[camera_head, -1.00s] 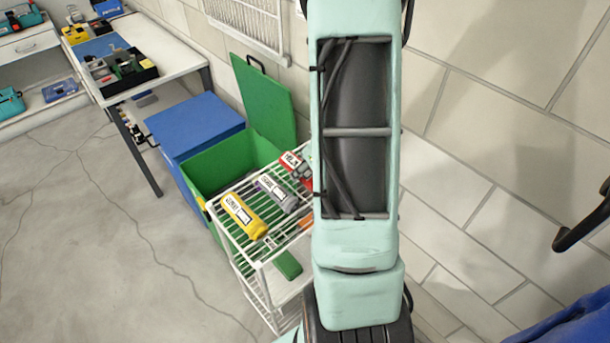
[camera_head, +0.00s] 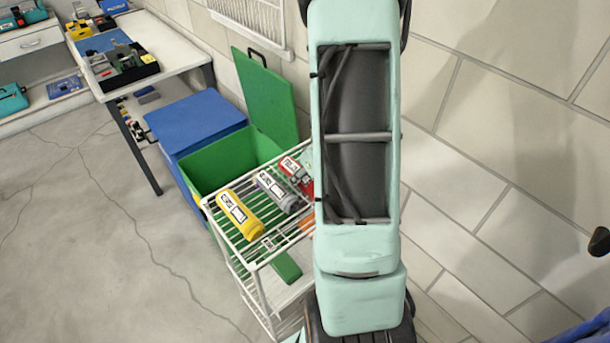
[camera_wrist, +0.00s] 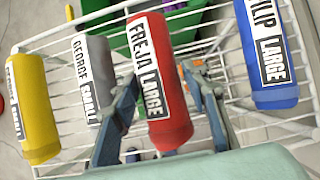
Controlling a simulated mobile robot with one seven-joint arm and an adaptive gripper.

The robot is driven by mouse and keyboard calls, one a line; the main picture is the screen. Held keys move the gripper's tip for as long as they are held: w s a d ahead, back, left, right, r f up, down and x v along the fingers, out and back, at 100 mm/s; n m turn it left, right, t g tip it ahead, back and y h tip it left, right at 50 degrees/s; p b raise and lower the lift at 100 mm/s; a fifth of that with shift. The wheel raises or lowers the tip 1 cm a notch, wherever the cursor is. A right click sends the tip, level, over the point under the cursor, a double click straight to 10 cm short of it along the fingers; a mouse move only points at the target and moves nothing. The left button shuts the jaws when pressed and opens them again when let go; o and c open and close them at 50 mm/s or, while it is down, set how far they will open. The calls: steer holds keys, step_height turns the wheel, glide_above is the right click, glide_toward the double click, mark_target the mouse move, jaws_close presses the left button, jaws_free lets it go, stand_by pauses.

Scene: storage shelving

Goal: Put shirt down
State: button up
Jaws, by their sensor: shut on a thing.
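A red rolled shirt (camera_wrist: 160,85) labelled "FREJA LARGE" sits between the two fingers of my gripper (camera_wrist: 165,78) in the wrist view. My gripper is shut on it. The shirt also shows in the head view (camera_head: 305,187), over or on the top of a white wire rack (camera_head: 222,226), partly hidden by my arm. I cannot tell whether it touches the wires. A grey rolled shirt (camera_wrist: 98,72) and a yellow one (camera_wrist: 32,110) lie to its left. A blue rolled shirt (camera_wrist: 268,90) labelled "LARGE" lies to its right and is hidden in the head view.
A green open bin (camera_head: 205,168) with its lid up and a blue box (camera_head: 195,125) stand behind the rack. A green item (camera_head: 286,267) lies on the rack's lower level. A wall is close on the right. Floor is clear at left.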

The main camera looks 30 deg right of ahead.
steer(key=shift+f, duration=0.1)
steer(key=shift+f+b, duration=0.15)
steer(key=shift+b, duration=0.15)
steer(key=o, duration=1.1)
steer(key=shift+r, duration=0.25)
